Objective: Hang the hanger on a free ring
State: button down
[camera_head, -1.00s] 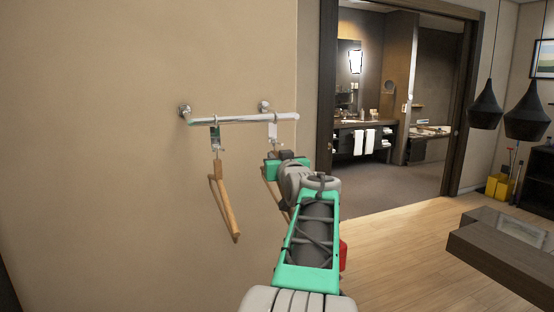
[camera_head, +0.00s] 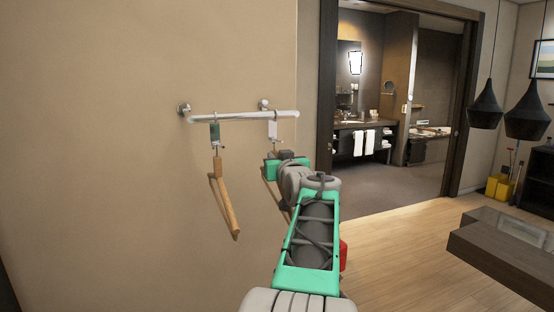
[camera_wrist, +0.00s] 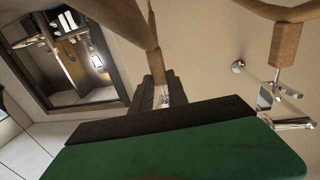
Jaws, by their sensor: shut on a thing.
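A wooden hanger (camera_head: 224,197) hangs from the left ring fitting (camera_head: 214,134) on a wall rail (camera_head: 245,116). A second wooden hanger (camera_head: 269,182) is at my gripper (camera_head: 279,155), just below the right ring fitting (camera_head: 272,130). In the wrist view my gripper (camera_wrist: 157,92) is shut on the held hanger (camera_wrist: 145,32). The other hanger (camera_wrist: 287,42) shows at the upper right there, with the rail end (camera_wrist: 292,124) below it. My arm hides part of the held hanger. Whether its top is engaged with the right fitting cannot be told.
The beige wall (camera_head: 130,200) lies close behind the rail. A dark doorway frame (camera_head: 328,100) stands to the right, leading to a bathroom. A dark low table (camera_head: 500,245) is at the right. The wooden floor between is clear.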

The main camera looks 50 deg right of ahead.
jog(key=c, duration=1.2)
grip_release()
